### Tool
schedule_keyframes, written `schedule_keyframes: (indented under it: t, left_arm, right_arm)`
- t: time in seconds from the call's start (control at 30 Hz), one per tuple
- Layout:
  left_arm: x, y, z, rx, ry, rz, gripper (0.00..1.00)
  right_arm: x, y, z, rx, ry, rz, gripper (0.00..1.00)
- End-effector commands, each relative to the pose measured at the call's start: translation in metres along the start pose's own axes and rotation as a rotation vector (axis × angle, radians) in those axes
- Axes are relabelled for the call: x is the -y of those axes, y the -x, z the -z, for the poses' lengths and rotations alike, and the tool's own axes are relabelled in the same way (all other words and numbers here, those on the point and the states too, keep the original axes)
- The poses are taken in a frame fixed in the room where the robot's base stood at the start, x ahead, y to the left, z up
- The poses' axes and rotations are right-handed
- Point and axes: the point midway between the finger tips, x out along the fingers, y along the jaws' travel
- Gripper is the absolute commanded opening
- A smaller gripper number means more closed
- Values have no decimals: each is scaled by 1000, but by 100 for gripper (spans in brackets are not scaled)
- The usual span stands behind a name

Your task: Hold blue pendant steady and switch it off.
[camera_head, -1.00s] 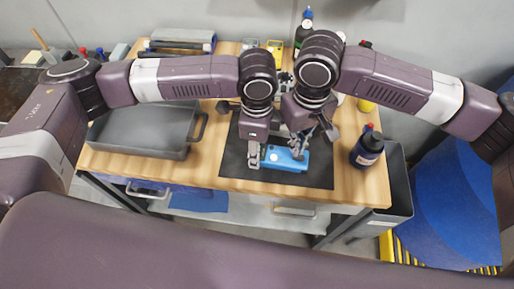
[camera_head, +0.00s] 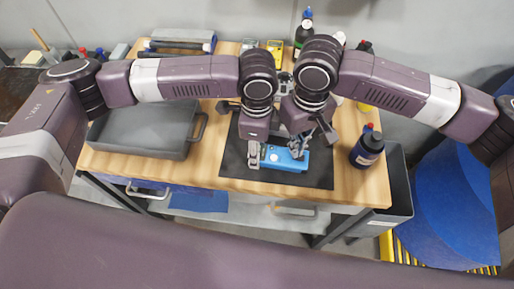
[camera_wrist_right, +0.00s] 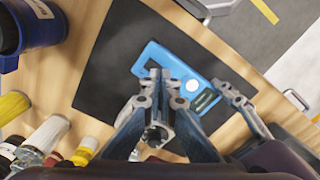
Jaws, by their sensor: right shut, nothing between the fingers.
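The blue pendant (camera_head: 292,161) lies on the black mat (camera_head: 318,180) on the wooden workbench. The right wrist view shows its blue case (camera_wrist_right: 153,58), with a white round spot (camera_wrist_right: 192,85) and a small greenish window (camera_wrist_right: 204,100). My right gripper (camera_head: 299,152) is shut and empty, its fingertips (camera_wrist_right: 160,74) over the pendant's face; contact is unclear. My left gripper (camera_head: 254,160) is at the pendant's left end. A finger of it shows close beside the window end in the wrist view; whether it grips is unclear.
A grey tray (camera_head: 140,140) stands left on the bench. A dark blue bottle (camera_head: 367,150) stands to the right of the mat, near my right arm. Yellow devices and bottles stand along the back. A grey bin (camera_head: 398,205) is beside the bench.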

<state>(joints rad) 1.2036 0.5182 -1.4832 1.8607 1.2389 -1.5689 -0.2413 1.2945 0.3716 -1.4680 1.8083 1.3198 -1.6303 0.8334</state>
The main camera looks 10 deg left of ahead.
Motion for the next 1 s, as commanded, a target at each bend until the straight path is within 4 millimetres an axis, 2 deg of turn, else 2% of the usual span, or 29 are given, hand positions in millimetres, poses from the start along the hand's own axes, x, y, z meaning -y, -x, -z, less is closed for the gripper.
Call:
schedule_keyframes:
  t: [1.0]
  left_arm:
    - [0,4,6,-12,-12,5,3]
  right_arm:
    - [-3,-37,-2,9,-10,-6,0]
